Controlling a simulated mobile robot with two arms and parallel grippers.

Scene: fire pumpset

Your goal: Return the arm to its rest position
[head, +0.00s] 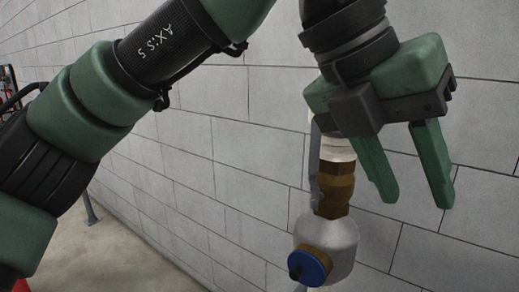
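My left arm comes in from the left and crosses the top of the head view. My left gripper (417,199) hangs down at the upper right, with its two green fingers apart and nothing between them. A brass and grey pipe fitting (334,190) stands just left of the fingers and is partly hidden behind the gripper's body. Whether the gripper touches the fitting cannot be told. My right gripper is not in view.
A blue round cap or knob (311,268) sits on the grey body (341,236) of the fitting. A grey block wall (255,150) fills the background. Bare concrete floor (115,255) shows at the lower left. Red equipment stands at the far left edge.

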